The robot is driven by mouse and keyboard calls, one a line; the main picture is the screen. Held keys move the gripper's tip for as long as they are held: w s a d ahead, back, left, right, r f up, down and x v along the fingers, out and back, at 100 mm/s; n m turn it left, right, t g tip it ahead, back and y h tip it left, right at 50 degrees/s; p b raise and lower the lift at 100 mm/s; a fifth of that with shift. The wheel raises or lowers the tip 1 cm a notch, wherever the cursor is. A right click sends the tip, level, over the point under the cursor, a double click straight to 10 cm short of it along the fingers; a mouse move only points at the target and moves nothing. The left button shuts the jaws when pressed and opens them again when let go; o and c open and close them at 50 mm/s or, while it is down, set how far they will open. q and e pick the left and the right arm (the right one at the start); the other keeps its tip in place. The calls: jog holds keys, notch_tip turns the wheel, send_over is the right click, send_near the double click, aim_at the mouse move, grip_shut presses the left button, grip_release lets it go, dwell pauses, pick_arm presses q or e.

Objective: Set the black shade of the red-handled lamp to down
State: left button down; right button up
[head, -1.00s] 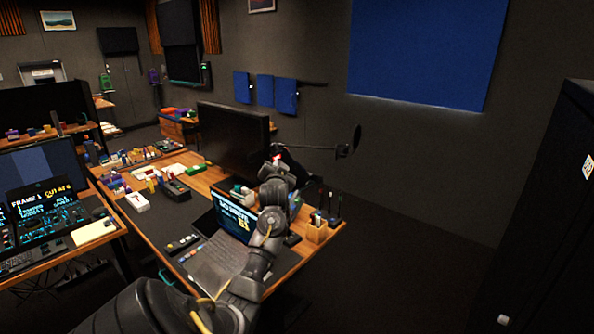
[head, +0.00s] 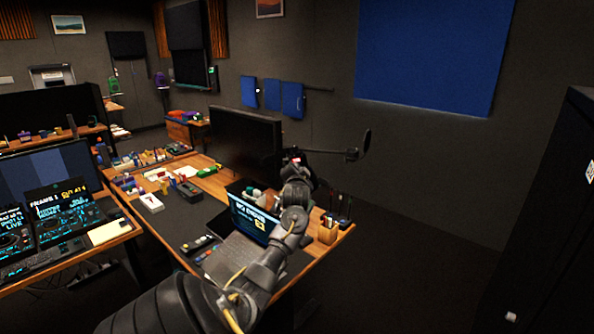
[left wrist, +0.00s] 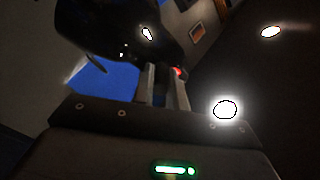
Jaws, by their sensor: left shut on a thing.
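The lamp's black shade (left wrist: 125,30) fills the upper left of the left wrist view, just beyond my fingertips. A small red part of its handle (left wrist: 180,71) shows at the tips of my left gripper (left wrist: 165,90), whose fingers are shut on it. In the head view my left gripper (head: 295,163) is over the back of the desk, right of the monitor, with a red spot by it. My own arm and the dark background hide most of the lamp there, so the shade's tilt is hard to tell. My right gripper is not in view.
The desk (head: 308,262) holds a laptop (head: 252,218), a large monitor (head: 245,143) and a wooden pen holder (head: 328,231). A thin boom with a round black disc (head: 366,141) reaches right of my gripper.

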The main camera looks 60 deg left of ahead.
pick_arm(q)
jog(key=shift+w+d, duration=0.1)
jog(key=c, duration=1.4)
grip_release()
jog(key=shift+s+d+f, duration=0.1)
jog(key=shift+s+d, duration=0.1)
jog(key=b+v, duration=0.3)
jog(key=v, duration=0.7)
jog(key=shift+d, duration=0.15)
